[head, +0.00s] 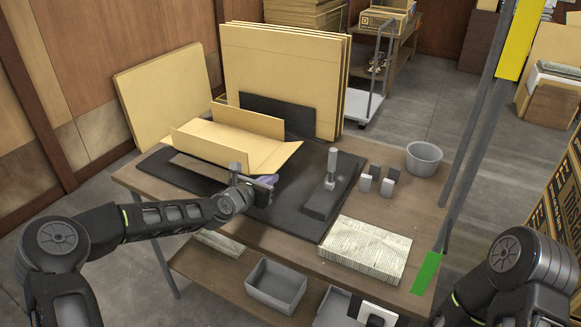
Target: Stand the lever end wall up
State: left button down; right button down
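The cardboard tray (228,137) sits on the black base board (160,165). Its two long side walls stand up. Its right end wall (275,158), on the lever side, leans outward and low; the left end is partly hidden behind the front wall. The grey lever (332,165) stands upright on a black block (325,203) to the right of the tray. My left gripper (262,181) is at the tray's front right corner, close to the lever-side end wall. Its fingers are too small to read, and contact is unclear. My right gripper cannot be made out clearly at the bottom edge.
Tall cardboard sheets (285,75) stand behind the tray. A paper stack (366,250), a grey bowl (424,158) and small blocks (366,183) are on the right of the table. Grey bins (276,287) sit on the lower shelf. A post rises at right.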

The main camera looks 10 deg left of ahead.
aim_at(273, 166)
pick_arm(q)
jog(key=shift+r, duration=0.55)
jog(key=shift+a+r, duration=0.15)
jog(key=shift+r, duration=0.55)
jog(key=shift+w+a+r+p, duration=0.1)
jog(key=shift+a+r+p, duration=0.1)
jog(key=shift+r+p, duration=0.15)
jog(key=shift+r, duration=0.1)
